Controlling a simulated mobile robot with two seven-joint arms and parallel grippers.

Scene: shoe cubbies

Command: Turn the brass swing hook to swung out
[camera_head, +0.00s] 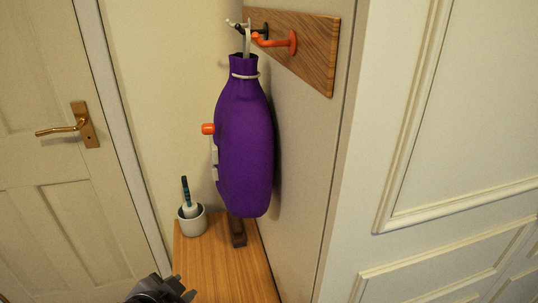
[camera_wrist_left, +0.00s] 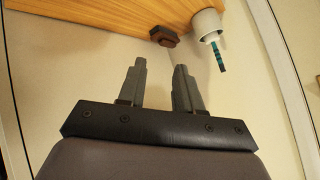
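No brass swing hook can be made out in either view. A wooden board (camera_head: 312,50) on the wall carries an orange hook (camera_head: 290,43), a black hook (camera_head: 240,31) and a pale hook (camera_head: 232,23). A purple bag (camera_head: 245,150) hangs by a light loop below the board and hides part of the wall. My left gripper (camera_head: 184,290) is low at the bottom edge of the head view, well below the hooks. In the left wrist view its two fingers (camera_wrist_left: 160,66) stand apart with nothing between them. My right gripper is not in view.
A wooden bench top (camera_head: 222,270) holds a white cup (camera_head: 192,222) with a teal-striped item and a dark brown block (camera_head: 237,232). An orange knob (camera_head: 208,129) shows at the bag's left edge. A door with a brass-coloured handle (camera_head: 62,129) is at left.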

